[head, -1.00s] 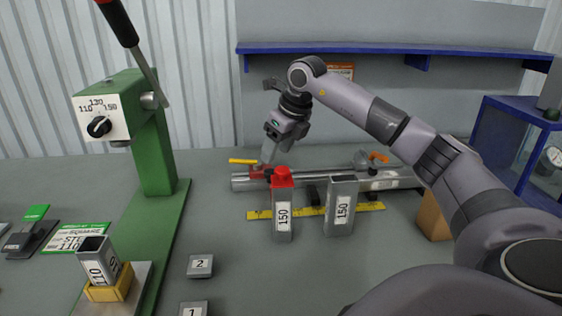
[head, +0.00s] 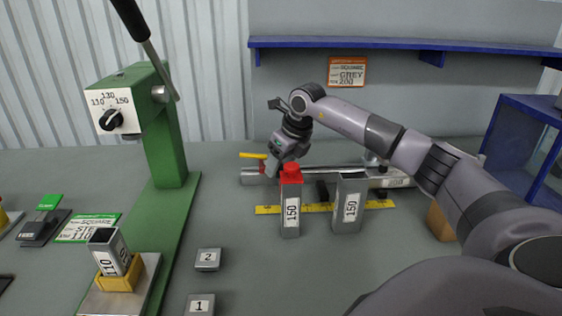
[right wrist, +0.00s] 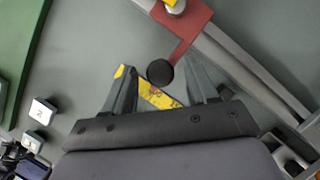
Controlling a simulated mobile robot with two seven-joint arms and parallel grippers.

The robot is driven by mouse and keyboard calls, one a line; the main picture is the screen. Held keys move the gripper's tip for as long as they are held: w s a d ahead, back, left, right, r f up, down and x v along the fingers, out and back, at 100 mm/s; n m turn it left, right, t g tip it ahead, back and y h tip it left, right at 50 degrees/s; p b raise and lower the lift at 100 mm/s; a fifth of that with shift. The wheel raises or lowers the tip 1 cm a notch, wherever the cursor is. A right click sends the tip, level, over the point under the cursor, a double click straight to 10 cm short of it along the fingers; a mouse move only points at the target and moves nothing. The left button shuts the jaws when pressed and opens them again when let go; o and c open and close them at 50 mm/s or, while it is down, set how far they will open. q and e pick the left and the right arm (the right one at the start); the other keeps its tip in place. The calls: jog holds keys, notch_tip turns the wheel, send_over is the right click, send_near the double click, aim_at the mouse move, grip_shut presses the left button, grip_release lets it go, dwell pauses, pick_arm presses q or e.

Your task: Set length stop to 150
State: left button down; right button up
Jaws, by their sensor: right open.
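The length stop is a red block (head: 264,168) with a yellow lever (head: 253,155) on a grey rail (head: 330,172) behind a yellow ruler (head: 380,204). In the right wrist view, the red block (right wrist: 186,22) has an arm ending in a round black knob (right wrist: 160,72). My right gripper (head: 275,173) points down at the stop. In the right wrist view, its open fingers (right wrist: 160,76) stand on either side of the knob; I cannot tell the height gap. The fingertips are partly hidden in the head view. My left gripper is out of view.
A green press (head: 165,140) with a dial (head: 111,120) stands left. A blue-framed case (head: 535,150) is right. The front-middle table is mostly clear.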

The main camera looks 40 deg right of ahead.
grip_shut()
jog(key=s+d, duration=0.1)
jog(key=d, duration=0.1)
jog(key=s+d, duration=0.2)
jog(key=shift+s+d, duration=0.15)
jog(key=shift+s, duration=0.1)
grip_release()
jog(key=shift+r, duration=0.1)
jog(key=v, duration=0.7)
jog(key=shift+b, duration=0.45)
